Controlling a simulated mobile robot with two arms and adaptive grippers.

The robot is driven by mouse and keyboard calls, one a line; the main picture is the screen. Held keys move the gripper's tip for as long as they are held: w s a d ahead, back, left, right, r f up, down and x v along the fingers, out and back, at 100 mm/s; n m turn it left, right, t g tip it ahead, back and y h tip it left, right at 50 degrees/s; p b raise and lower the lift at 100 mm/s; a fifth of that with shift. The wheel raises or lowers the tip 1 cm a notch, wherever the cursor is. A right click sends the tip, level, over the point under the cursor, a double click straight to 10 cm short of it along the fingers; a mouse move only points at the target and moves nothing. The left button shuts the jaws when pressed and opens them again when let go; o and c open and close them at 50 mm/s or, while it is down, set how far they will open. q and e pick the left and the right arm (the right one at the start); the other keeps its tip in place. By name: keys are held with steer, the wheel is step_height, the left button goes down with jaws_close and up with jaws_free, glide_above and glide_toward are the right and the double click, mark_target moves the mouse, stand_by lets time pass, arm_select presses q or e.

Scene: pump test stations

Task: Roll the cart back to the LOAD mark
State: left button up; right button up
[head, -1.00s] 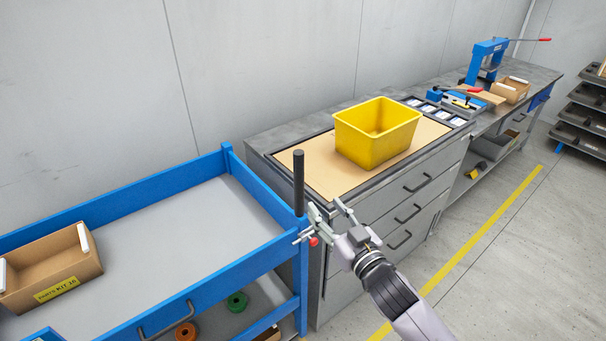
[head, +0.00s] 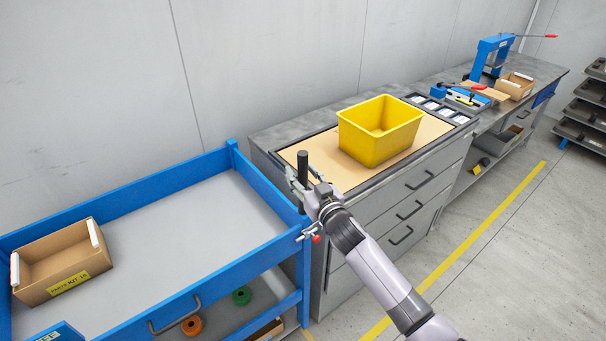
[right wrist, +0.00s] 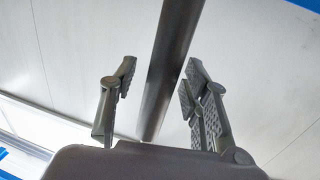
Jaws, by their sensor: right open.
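The blue cart (head: 215,274) with a grey top deck stands at the left, its right end close to the drawer bench. A black upright post (head: 303,162) rises from its right-hand corner. My right gripper (head: 297,180) is at this post, open, with its fingers on either side. In the right wrist view the dark post (right wrist: 170,65) passes between the two open fingers (right wrist: 160,95), with a gap on both sides. A small red-tipped lever (head: 316,239) sits on the cart corner below the gripper. My left gripper is not in view. No LOAD mark shows.
A cardboard parts box (head: 62,262) lies on the cart deck. Green (head: 242,296) and orange (head: 191,326) rings lie on the lower shelf. A yellow bin (head: 380,132) stands on the bench (head: 270,138). A yellow floor line (head: 468,236) runs along open floor at the right.

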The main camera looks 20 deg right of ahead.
steer(key=shift+c, duration=0.3)
jaws_close()
stand_by(0.6)
